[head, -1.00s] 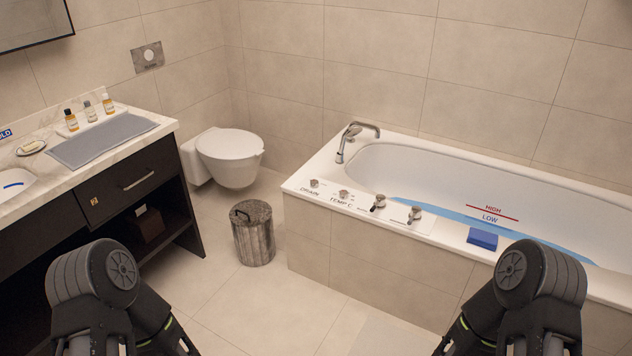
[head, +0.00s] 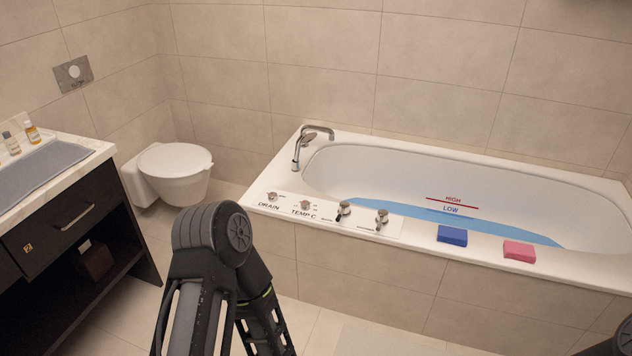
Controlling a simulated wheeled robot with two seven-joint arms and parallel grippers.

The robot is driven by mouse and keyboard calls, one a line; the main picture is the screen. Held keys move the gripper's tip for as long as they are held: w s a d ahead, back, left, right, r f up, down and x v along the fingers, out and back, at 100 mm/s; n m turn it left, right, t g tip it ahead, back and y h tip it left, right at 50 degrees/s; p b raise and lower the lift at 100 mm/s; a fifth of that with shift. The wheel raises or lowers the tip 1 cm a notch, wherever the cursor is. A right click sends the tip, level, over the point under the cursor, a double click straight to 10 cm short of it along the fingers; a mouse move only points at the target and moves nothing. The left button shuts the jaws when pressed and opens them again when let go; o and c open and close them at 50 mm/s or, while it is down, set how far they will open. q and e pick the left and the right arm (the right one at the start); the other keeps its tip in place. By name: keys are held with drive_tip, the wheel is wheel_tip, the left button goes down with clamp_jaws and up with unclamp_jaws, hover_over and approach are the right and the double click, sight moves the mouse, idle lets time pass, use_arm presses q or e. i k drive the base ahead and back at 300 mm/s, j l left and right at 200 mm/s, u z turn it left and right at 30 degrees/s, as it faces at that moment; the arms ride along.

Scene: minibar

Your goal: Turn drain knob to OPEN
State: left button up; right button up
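The drain knob (head: 272,196) is a small metal knob above the DRAIN label, at the left end of the white control panel on the tub's front rim. The way it points is too small to tell. The bathtub (head: 330,147) holds blue water, with its surface near the LOW mark. My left arm stands in front of the tub, below and left of the knob, and its gripper is out of view. A bit of my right arm shows at the lower right corner; its gripper is out of view.
A temperature knob (head: 305,206) and two more controls (head: 343,210) sit right of the drain knob. A blue block (head: 452,235) and a pink block (head: 519,251) lie on the rim. A faucet (head: 310,143) stands behind. The toilet (head: 174,165) and vanity (head: 60,215) are left.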

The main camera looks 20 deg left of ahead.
sight(273, 196)
drive_tip(key=i+j+z, duration=0.1)
drive_tip(key=j, duration=0.25)
drive_tip(key=i+j, duration=0.25)
drive_tip(key=i+j+z, duration=0.15)
drive_tip(key=j, duration=0.3)
drive_tip(key=i+j+z, duration=0.1)
drive_tip(key=j, duration=0.25)
drive_tip(key=i+j+z, duration=0.1)
drive_tip(key=j, duration=0.3)
drive_tip(key=i+j, duration=0.2)
drive_tip(key=j, duration=0.2)
drive_tip(key=i+j+z, duration=0.15)
drive_tip(key=j, duration=0.25)
